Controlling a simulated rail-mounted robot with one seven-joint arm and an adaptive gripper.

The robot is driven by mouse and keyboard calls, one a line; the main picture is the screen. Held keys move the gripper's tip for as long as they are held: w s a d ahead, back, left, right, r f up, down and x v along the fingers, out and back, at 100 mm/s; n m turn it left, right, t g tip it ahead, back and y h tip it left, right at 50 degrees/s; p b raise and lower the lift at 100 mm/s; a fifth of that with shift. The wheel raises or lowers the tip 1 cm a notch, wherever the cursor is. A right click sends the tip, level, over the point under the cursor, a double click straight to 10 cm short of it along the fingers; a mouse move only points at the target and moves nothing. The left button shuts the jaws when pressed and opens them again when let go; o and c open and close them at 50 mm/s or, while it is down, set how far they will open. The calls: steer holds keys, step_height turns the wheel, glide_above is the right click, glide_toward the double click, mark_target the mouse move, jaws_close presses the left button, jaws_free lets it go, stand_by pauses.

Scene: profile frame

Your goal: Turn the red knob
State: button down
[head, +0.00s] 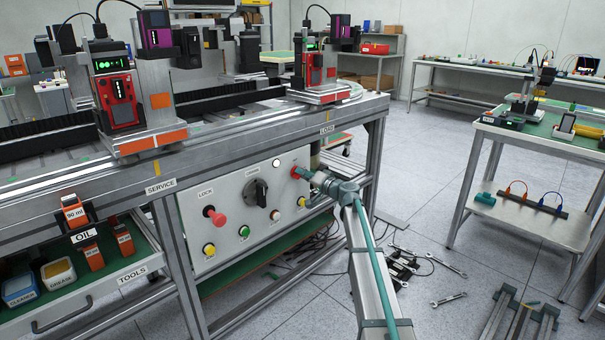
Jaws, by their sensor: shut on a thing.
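The red knob (297,173) is at the upper right of the light grey control panel (232,192), under the rail bench. My gripper (306,176) reaches it from the right and is shut on it. The fingers and wrist cover part of the knob, so its exact angle cannot be told. My arm comes up from the bottom of the picture to the panel's right edge.
A red mushroom button (215,216) sits below the LOCK label. A black rotary switch (257,193) and several small coloured buttons share the panel. A bench leg (374,150) stands close to my wrist. Cables and wrenches (448,299) lie on the floor.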

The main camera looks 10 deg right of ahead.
steer(key=shift+f+m+p, duration=0.15)
steer(key=shift+m+p, duration=1.55)
steer(key=shift+m, duration=1.8)
steer(key=c, duration=1.1)
jaws_free()
steer(key=shift+c, duration=0.2)
steer(key=shift+s+d, duration=0.1)
steer(key=v, duration=1.1)
steer(key=shift+s+d, duration=0.2)
steer(key=shift+s, duration=0.15)
